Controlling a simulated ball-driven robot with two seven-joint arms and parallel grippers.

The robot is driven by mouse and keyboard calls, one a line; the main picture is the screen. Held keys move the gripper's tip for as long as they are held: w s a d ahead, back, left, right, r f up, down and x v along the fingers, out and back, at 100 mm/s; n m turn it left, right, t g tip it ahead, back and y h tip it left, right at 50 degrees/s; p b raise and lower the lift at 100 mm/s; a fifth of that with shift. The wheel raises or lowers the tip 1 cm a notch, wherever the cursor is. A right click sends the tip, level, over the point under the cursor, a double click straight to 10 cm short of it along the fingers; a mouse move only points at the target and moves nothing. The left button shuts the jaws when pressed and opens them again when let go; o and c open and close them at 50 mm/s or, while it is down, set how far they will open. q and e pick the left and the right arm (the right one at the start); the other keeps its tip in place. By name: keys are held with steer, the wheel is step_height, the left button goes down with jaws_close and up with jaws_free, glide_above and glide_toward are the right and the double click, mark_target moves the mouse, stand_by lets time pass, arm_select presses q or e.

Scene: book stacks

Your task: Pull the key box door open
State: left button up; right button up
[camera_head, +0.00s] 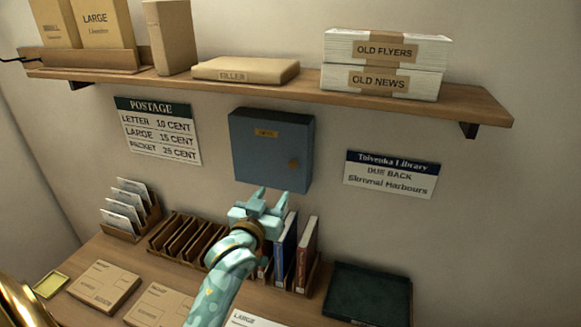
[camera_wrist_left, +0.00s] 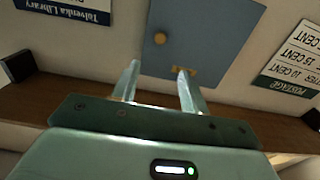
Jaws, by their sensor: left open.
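The blue-grey key box (camera_head: 262,160) hangs on the wall below the shelf, its door shut flush. A brass label sits near the top of the door, and a round brass knob (camera_head: 293,164) is at its right side. My left gripper (camera_head: 272,194) is open and empty, in front of the box's lower edge and below the knob. In the left wrist view, which looks upside down, the box (camera_wrist_left: 215,30) and the knob (camera_wrist_left: 160,38) lie beyond the two spread fingertips (camera_wrist_left: 158,69). The fingers appear apart from the knob. My right gripper is not in view.
A wooden shelf (camera_head: 215,86) with parcels and paper bundles (camera_head: 385,48) runs above the box. Upright books (camera_head: 306,250), a slotted wooden rack (camera_head: 185,238) and a dark green tray (camera_head: 370,292) stand on the desk below. Signs flank the box; the wall directly around it is bare.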

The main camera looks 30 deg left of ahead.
arm_select(q)
glide_toward(292, 166)
steer(key=x, duration=0.6)
steer(key=shift+w+a, duration=0.15)
steer(key=shift+w, duration=0.25)
steer(key=shift+x, duration=0.8)
steer(key=shift+s, duration=0.15)
jaws_close()
